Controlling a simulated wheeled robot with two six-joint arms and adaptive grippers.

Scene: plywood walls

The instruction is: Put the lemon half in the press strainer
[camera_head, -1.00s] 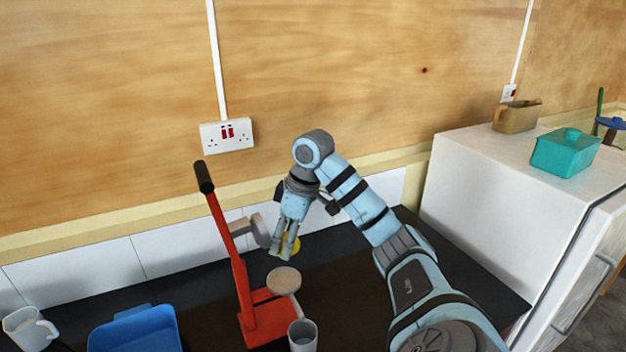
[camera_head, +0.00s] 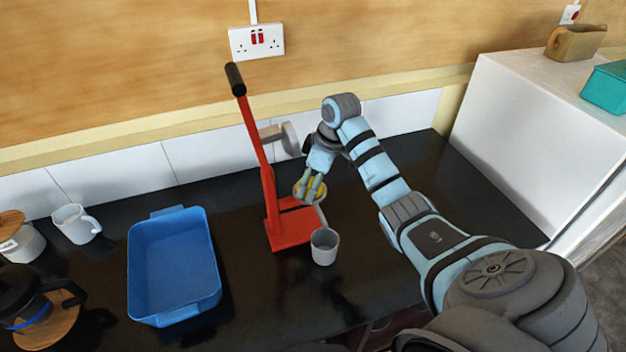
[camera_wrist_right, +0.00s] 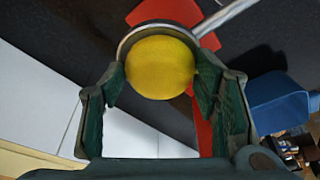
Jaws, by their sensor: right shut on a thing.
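The yellow lemon half (camera_wrist_right: 160,68) is between the fingers of my right gripper (camera_wrist_right: 158,85) in the right wrist view. In the head view my right gripper (camera_head: 311,190) hides most of the lemon half. The round grey press strainer (camera_wrist_right: 124,46) shows as a rim right around the far side of the lemon. The lemon is at or just above the strainer; I cannot tell if it touches the bottom. The red press (camera_head: 268,190) stands upright with its black-tipped lever raised. My left gripper is not in view.
A grey cup (camera_head: 325,248) stands at the foot of the press. A blue tray (camera_head: 216,262) lies to the left, with a white mug (camera_head: 76,224) beyond it. A white cabinet (camera_head: 535,130) bounds the right side. The dark counter right of the press is clear.

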